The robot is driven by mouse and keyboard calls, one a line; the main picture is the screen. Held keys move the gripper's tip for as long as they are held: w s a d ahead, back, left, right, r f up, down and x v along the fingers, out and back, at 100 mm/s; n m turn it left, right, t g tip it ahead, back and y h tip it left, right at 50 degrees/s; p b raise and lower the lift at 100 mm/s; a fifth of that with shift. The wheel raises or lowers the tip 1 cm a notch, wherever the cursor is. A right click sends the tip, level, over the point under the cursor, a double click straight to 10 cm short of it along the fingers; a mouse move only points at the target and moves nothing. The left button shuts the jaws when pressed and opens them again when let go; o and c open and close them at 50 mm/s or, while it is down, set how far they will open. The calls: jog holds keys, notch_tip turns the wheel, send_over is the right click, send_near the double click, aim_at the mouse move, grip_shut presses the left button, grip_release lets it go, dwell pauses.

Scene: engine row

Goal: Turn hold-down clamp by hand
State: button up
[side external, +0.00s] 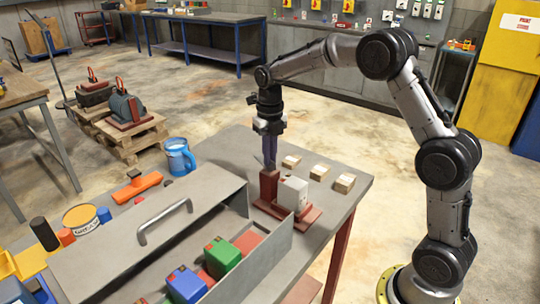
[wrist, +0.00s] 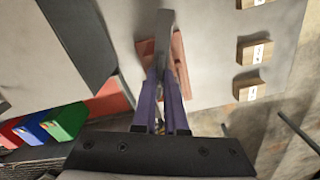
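The hold-down clamp appears to be the red-brown fixture on the bench, with an upright red-brown block (side external: 269,186) and a pale grey block (side external: 292,194) on a flat red-brown base (side external: 312,215). My gripper (side external: 269,165) points straight down, its fingertips at or just above the top of the upright block. In the wrist view, the purple fingers (wrist: 166,80) lie close together, with a narrow grey piece (wrist: 165,28) at and beyond their tips. The base (wrist: 179,62) shows behind them. I cannot tell whether the fingers touch or grip the piece.
Three small wooden blocks with pale labels lie near the bench's far edge, one of them here (side external: 344,183). A grey metal box with a handle (side external: 166,222) stands beside the clamp.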

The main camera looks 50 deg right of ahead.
notch_tip(320, 180, up, 14)
jog(key=shift+f, duration=0.1)
dwell(0.5)
